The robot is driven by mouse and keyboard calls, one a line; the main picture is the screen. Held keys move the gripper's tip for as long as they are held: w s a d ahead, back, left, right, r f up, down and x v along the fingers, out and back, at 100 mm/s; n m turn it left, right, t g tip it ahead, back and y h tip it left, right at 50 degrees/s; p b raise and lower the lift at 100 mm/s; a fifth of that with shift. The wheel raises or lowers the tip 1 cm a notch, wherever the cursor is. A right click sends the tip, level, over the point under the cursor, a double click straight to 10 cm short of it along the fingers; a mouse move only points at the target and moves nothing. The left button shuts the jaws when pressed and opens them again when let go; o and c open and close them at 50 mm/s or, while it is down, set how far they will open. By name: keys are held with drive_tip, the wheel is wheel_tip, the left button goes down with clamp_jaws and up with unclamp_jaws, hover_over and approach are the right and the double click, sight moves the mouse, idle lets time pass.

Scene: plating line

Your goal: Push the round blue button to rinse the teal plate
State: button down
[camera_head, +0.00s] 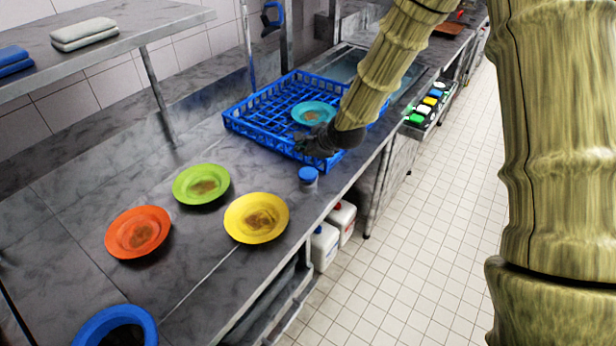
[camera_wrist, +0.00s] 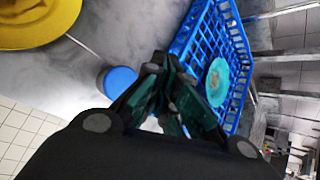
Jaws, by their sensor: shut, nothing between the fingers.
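The teal plate (camera_head: 314,113), with a brown smear in its middle, lies in the blue dish rack (camera_head: 248,125) on the counter. It also shows in the wrist view (camera_wrist: 217,82). A round blue button (camera_head: 309,174) stands on the counter in front of the rack, near the counter's edge. The button also shows in the wrist view (camera_wrist: 120,80), to the left of my fingers. My gripper (camera_head: 304,146) is shut and empty, above the near side of the rack and a little beyond the button. It appears apart from the button.
Soiled green (camera_head: 201,184), yellow (camera_head: 257,218) and orange (camera_head: 138,232) plates lie on the counter left of the button. A blue ring-shaped thing (camera_head: 92,327) is at the near left. A shelf (camera_head: 120,38) overhangs the back. White jugs (camera_head: 324,246) stand below the counter edge.

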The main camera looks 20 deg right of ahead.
sight(305, 174)
drive_tip(key=shift+f+b, duration=1.35)
drive_tip(key=shift+f, duration=1.4)
drive_tip(key=shift+f, duration=0.1)
drive_tip(key=shift+f, duration=0.3)
drive_tip(key=shift+f+b, duration=0.55)
drive_tip(key=shift+f, duration=0.25)
idle(0.5)
drive_tip(key=shift+r, duration=0.15)
idle(0.3)
drive_tip(key=shift+r+p, duration=0.85)
drive_tip(key=shift+r, duration=0.25)
drive_tip(key=shift+r+p, duration=1.65)
drive_tip(key=shift+r, duration=0.9)
